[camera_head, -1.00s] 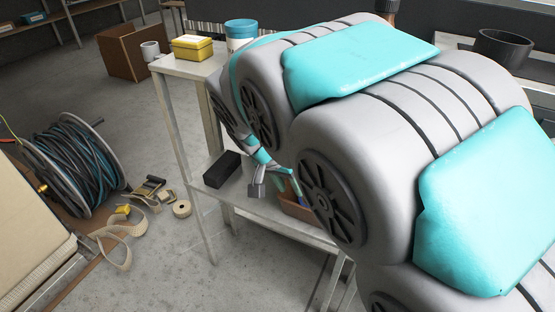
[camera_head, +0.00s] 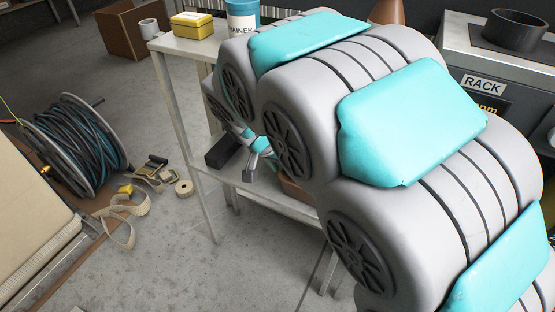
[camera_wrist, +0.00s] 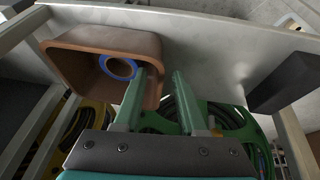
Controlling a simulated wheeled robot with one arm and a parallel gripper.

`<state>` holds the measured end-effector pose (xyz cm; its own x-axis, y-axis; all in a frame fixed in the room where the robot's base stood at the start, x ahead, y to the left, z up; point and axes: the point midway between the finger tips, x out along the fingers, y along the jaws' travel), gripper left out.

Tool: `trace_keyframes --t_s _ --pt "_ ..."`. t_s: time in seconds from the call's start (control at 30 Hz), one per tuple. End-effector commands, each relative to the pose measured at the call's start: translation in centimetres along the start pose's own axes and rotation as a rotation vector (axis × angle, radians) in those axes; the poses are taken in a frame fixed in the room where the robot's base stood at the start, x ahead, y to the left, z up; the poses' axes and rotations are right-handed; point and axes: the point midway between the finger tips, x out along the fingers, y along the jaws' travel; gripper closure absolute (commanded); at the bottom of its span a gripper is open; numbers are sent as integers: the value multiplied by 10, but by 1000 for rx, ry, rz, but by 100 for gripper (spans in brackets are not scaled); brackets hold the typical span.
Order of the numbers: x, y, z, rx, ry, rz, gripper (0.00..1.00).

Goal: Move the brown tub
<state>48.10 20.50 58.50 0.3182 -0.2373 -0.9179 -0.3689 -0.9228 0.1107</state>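The brown tub (camera_wrist: 75,58) sits on the pale lower shelf (camera_wrist: 215,40) in the wrist view, with a blue-rimmed roll (camera_wrist: 118,67) inside it. In the head view only a small part of the tub (camera_head: 293,190) shows; my arm hides the rest. My gripper (camera_wrist: 160,78) has its two green fingers apart, at the tub's right wall. The left finger overlaps the tub's inside and the right finger is outside. A gap shows between the fingers, and I cannot tell whether either touches the wall. My gripper (camera_head: 250,168) is partly hidden in the head view.
A black block (camera_head: 222,150) lies on the shelf left of my gripper. The table top (camera_head: 185,48) above holds a yellow box (camera_head: 192,25), a white cup (camera_head: 148,27) and a blue-and-white container (camera_head: 242,18). A hose reel (camera_head: 80,145) stands left.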

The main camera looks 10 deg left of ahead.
Motion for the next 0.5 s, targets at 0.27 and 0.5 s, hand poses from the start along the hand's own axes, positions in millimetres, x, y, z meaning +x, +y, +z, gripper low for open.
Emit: trace_keyframes --t_s 0.27,0.5 --pt "28 1 1 -1 -3 4 60" --pt "31 1 1 0 -1 3 60"
